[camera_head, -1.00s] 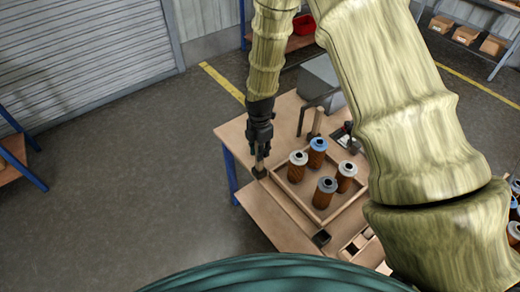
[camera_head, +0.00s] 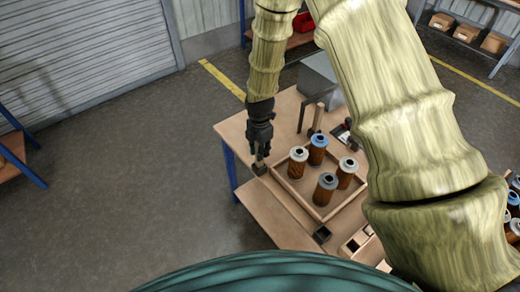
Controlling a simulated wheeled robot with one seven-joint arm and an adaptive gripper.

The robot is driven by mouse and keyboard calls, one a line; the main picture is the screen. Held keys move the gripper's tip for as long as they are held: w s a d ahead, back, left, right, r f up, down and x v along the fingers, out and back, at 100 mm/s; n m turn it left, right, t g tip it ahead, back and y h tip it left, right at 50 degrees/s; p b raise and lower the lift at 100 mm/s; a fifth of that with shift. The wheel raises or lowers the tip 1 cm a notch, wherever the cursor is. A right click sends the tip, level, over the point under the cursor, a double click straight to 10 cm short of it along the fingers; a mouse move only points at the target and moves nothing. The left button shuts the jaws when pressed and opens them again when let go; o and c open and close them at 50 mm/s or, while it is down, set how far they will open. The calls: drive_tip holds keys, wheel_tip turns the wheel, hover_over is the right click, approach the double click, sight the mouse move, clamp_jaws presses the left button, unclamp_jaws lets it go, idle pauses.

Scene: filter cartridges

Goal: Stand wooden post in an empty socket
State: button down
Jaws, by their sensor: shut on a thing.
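My gripper (camera_head: 260,153) points down at the left corner of the wooden tray (camera_head: 291,192) and is shut on a wooden post (camera_head: 260,161). Only a short length of the post shows below the fingers. A dark socket (camera_head: 260,170) is directly below the post. The post's lower end is at or in this socket; I cannot tell how deep. Another dark socket (camera_head: 322,234) at the tray's near corner looks empty. A second wooden post (camera_head: 318,116) stands upright in a dark base at the tray's far side.
Several filter cartridges (camera_head: 326,187) with grey or blue tops stand in the tray, close right of my gripper. A dark bent frame (camera_head: 301,115) and a grey box (camera_head: 320,75) are at the back. The table's left edge (camera_head: 228,135) is close by.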

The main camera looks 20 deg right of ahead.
drive_tip(key=c, duration=1.2)
unclamp_jaws()
drive_tip(key=shift+o, duration=0.2)
wheel_tip(320, 180, up, 12)
drive_tip(key=shift+f, duration=0.1)
